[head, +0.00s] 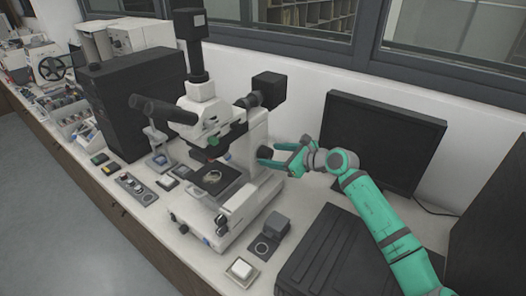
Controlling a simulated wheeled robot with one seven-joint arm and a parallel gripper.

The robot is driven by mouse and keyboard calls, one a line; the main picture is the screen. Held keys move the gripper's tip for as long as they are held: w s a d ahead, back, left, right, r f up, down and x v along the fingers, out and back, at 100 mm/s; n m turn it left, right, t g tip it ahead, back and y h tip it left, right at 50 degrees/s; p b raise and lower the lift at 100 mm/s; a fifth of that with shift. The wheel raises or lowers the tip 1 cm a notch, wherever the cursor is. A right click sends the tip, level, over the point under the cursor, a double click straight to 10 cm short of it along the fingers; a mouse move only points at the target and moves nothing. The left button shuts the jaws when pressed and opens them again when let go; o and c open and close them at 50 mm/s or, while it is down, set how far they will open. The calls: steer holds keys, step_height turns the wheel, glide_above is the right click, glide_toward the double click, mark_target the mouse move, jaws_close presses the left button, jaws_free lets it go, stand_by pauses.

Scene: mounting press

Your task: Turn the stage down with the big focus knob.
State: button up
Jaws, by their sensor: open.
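The white microscope (258,135) stands on the bench in the middle of the head view, with black eyepieces and a black camera on top. Its dark stage (203,187) sits below the objectives. A round, pale gold-rimmed piece (222,187) lies on it. A dark round knob (265,153), seemingly the big focus knob, shows on the right side of the microscope's column. My gripper (268,153) is open, its teal fingers pointing left at the knob. The fingertips appear on either side of the knob; I cannot tell whether they touch it.
A black monitor (382,140) stands behind my arm. A black ridged case (335,262) lies at the front right. A small grey block (275,224) and a white-topped square piece (241,269) sit beside the microscope base. A tall black box (135,100) stands left.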

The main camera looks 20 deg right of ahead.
steer(key=shift+x, duration=0.95)
steer(key=c, duration=1)
steer(key=m, duration=0.1)
steer(key=m+g+y, duration=0.1)
steer(key=m+y, duration=0.1)
steer(key=shift+w+d+m+g, duration=0.15)
steer(key=shift+d+m+g, duration=0.1)
steer(key=shift+m+g, duration=0.15)
steer(key=shift+c, duration=0.2)
steer(key=o, duration=1)
steer(key=shift+o, duration=0.2)
